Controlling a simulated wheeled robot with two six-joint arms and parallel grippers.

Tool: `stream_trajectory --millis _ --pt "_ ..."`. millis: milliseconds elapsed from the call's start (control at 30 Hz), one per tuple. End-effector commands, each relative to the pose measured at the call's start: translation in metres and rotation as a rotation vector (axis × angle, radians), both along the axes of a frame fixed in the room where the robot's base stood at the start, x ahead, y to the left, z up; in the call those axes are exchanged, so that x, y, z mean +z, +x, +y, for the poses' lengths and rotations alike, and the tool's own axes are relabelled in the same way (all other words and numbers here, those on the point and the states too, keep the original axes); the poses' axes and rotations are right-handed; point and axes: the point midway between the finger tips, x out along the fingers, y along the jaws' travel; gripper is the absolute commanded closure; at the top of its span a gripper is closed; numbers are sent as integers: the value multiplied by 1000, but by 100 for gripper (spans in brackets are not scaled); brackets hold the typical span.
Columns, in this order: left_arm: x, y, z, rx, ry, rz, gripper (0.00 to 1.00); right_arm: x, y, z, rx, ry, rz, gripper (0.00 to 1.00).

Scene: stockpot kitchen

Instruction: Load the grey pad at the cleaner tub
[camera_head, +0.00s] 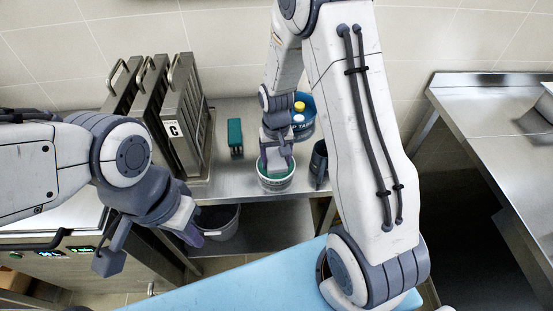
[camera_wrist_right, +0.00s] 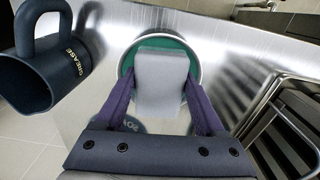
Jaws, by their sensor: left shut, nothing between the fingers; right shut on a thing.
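The cleaner tub (camera_head: 275,184) is a white round tub with green contents, standing near the front edge of the steel table. My right gripper (camera_head: 277,155) points down over its mouth. It is shut on the grey pad (camera_wrist_right: 162,85), a pale grey block between the purple fingers in the right wrist view. The pad is at the tub's mouth, with the green contents (camera_wrist_right: 127,62) showing around it; I cannot tell whether it touches them. The tub's rim (camera_wrist_right: 199,70) also shows there. My left gripper (camera_head: 188,235) is shut and empty at the lower left, away from the tub.
A dark jug marked GREASE (camera_wrist_right: 50,65) stands beside the tub. A blue caddy with bottles (camera_head: 305,128) is behind. A green block (camera_head: 235,138) and upright steel filters (camera_head: 180,115) are to the left. A grey bucket (camera_head: 217,222) sits below.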

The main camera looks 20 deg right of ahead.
Motion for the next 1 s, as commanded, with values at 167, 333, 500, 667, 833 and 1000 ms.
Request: stream_trajectory --millis 167,333,500,667,833,1000 --pt "9 0 0 0 0 0 100 10 -1 0 0 0 2 73" --pt "22 0 0 0 0 0 100 25 0 0 0 0 1 73" --pt "34 0 0 1 0 0 100 39 0 0 0 0 1 73" --pt "45 0 0 2 0 0 100 51 0 0 0 0 1 73" --pt "57 0 0 2 0 0 100 65 0 0 0 0 1 73" --pt "62 0 0 3 0 0 100 71 -1 0 0 0 1 73"
